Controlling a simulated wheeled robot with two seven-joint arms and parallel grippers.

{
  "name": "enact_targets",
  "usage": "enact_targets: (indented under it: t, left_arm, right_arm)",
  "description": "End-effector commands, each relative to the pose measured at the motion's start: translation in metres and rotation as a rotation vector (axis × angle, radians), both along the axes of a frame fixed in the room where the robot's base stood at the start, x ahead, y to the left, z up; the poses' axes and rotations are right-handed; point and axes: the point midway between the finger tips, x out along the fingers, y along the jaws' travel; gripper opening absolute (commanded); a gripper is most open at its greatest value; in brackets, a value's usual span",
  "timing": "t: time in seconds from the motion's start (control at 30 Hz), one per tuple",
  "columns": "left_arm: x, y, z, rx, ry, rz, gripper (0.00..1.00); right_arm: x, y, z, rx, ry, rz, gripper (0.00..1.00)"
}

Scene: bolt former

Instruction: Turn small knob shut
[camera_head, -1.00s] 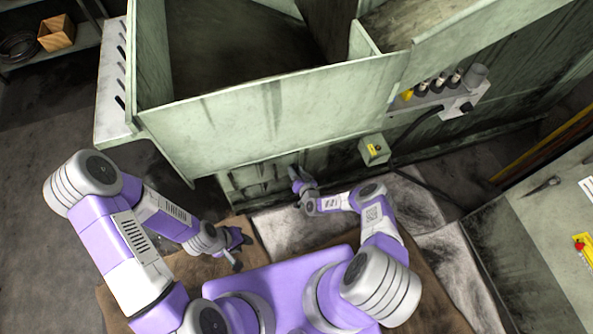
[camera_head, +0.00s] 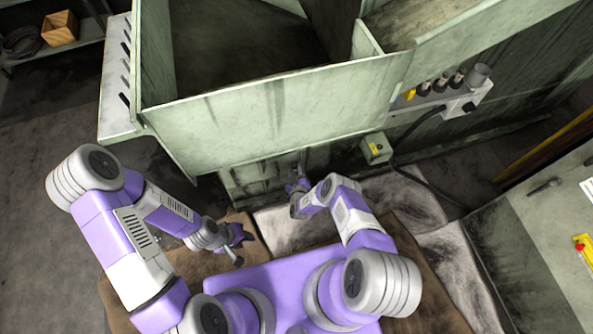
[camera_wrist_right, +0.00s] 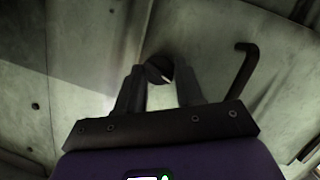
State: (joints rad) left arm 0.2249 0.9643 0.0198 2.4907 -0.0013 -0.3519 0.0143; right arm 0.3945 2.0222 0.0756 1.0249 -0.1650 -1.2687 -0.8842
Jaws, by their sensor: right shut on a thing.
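The small knob (camera_wrist_right: 158,69) is a dark, round piece on the pale green machine panel in the right wrist view. My right gripper (camera_wrist_right: 159,84) has one finger on each side of it and is shut on it. In the head view my right gripper (camera_head: 297,180) is at the lower machine wall, and the knob is too small or hidden there to make out. My left gripper (camera_head: 244,248) is open and empty, low over the brown mat, away from the machine.
The large green machine bin (camera_head: 270,113) rises above my right gripper. A small box with a yellow switch (camera_head: 377,148) and a black cable (camera_head: 420,125) are to its right. In the wrist view a dark bent handle (camera_wrist_right: 241,72) stands right of the fingers. A grey cabinet (camera_head: 540,230) is at right.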

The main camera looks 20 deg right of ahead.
Motion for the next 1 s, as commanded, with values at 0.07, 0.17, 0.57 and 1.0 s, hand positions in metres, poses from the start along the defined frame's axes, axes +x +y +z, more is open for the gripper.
enact_targets:
  t: [0.07,0.17,0.57,1.0]
  left_arm:
    - [0.0,0.0,-0.005,0.0,0.0,0.0,0.38]
    - [0.0,0.0,-0.009,0.0,0.0,0.0,0.38]
    - [0.0,0.0,-0.018,0.0,0.0,0.0,0.38]
    - [0.0,0.0,-0.018,0.0,0.0,0.0,0.38]
  right_arm:
    - [0.0,0.001,-0.002,-0.065,-0.003,0.001,0.06]
    - [0.0,0.001,-0.002,-0.137,-0.006,0.0,0.06]
    - [0.0,0.001,-0.003,-0.315,-0.01,-0.002,0.06]
    - [0.0,0.0,-0.002,-0.341,-0.011,-0.004,0.06]
